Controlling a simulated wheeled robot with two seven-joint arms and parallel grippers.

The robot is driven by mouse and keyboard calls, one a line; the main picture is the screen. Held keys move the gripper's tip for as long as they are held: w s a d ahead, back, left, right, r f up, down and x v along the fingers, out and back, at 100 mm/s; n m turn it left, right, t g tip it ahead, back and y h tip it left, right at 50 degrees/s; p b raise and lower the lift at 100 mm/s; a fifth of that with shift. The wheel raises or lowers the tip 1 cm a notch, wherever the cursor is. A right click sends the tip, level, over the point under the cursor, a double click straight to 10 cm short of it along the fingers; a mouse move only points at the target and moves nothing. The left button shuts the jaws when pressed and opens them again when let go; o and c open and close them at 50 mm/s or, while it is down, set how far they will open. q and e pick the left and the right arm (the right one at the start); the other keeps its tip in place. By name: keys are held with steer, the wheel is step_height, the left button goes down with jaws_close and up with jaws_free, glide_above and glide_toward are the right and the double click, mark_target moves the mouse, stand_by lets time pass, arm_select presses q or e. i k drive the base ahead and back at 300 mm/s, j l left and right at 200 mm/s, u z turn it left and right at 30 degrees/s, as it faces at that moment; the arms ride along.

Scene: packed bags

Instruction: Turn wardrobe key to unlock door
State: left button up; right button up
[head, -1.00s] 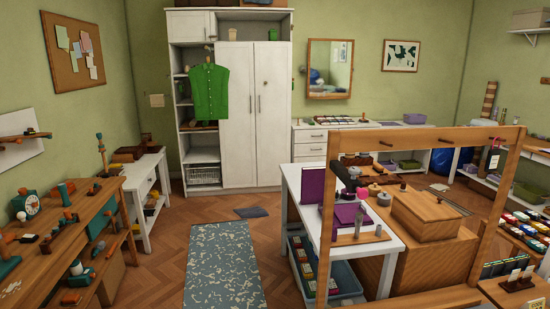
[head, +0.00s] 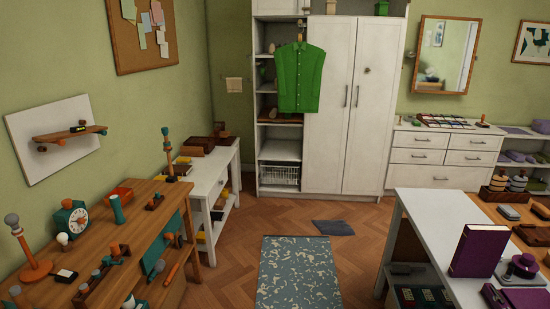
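The white wardrobe (head: 335,150) stands against the back wall, with two tall doors that look shut. Each door has a dark vertical handle near the middle seam. A small dark round spot, perhaps the lock or key (head: 367,70), shows on the upper right door (head: 372,125); it is too small to tell which. A green shirt (head: 300,78) hangs in front of the open shelves on the wardrobe's left side. Neither of my grippers is in view.
A wooden workbench (head: 150,230) with toys and tools runs along the left. A white table (head: 425,215) stands at the right. A patterned rug (head: 298,275) and a small grey mat (head: 333,227) lie on the floor between. Bare wooden floor lies before the wardrobe.

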mark_target(380, 46)
steer(key=i+l+z, duration=0.2)
steer(key=i, duration=1.15)
steer(key=i+j+z, duration=0.15)
steer(key=i, duration=1.2)
steer(key=j, duration=0.1)
